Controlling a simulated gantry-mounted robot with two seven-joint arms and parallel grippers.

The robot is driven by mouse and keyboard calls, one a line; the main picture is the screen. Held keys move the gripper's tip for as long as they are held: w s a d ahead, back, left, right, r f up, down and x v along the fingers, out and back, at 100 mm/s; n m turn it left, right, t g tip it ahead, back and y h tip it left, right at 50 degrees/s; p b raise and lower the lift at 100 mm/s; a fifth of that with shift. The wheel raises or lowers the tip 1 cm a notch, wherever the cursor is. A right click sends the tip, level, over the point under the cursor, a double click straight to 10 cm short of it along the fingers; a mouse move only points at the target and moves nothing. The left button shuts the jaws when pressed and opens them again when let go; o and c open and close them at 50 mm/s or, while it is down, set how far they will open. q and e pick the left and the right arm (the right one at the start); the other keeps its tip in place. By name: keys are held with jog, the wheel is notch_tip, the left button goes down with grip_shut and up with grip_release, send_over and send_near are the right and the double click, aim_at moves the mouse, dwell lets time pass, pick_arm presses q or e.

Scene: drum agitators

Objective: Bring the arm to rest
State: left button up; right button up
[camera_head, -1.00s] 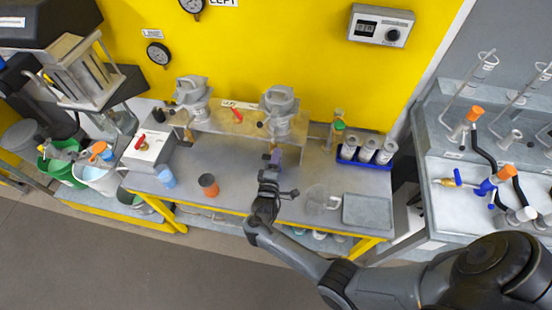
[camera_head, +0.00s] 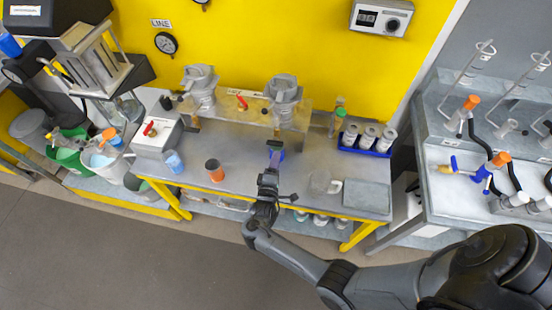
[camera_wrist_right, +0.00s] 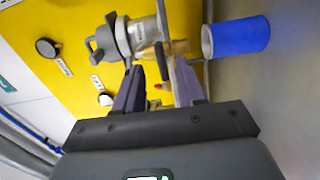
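My right gripper (camera_head: 276,148) is above the grey bench (camera_head: 240,172), in front of the right grey clamped agitator head (camera_head: 283,98). In the right wrist view my right gripper (camera_wrist_right: 158,85) has two dark purple fingers set well apart. I see nothing held between them. Behind the fingers a grey agitator head (camera_wrist_right: 140,35) and a small red part show against the yellow wall. My right arm reaches in from the lower right. My left gripper is not in view.
On the bench stand an orange-and-dark cup (camera_head: 215,171), a light blue cup (camera_head: 173,161), a clear mug (camera_head: 322,183), a grey tray (camera_head: 367,195) and a blue rack (camera_head: 366,151) of bottles. A blue cylinder (camera_wrist_right: 245,36) shows close by in the right wrist view. The floor in front is clear.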

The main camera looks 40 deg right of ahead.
jog(key=shift+w+d, duration=0.1)
jog(key=shift+d, duration=0.1)
jog(key=s+a+f+m+g+y, duration=0.1)
jog(key=s+a+f+m+y, duration=0.3)
jog(key=y, duration=0.6)
jog(key=s+a+r+g+y, duration=0.2)
jog(key=s+a+r, duration=0.15)
jog(key=s, duration=0.35)
jog(key=s+a+r+m+g+y, duration=0.1)
jog(key=s+a+r+g, duration=0.1)
jog(key=s+r, duration=0.35)
jog(key=s+a+r+g+y, duration=0.2)
jog(key=s+a+r, duration=0.1)
jog(key=s, duration=0.6)
notch_tip(320, 180, up, 16)
jog(key=p, duration=1.7)
jog(key=shift+w+r, duration=0.2)
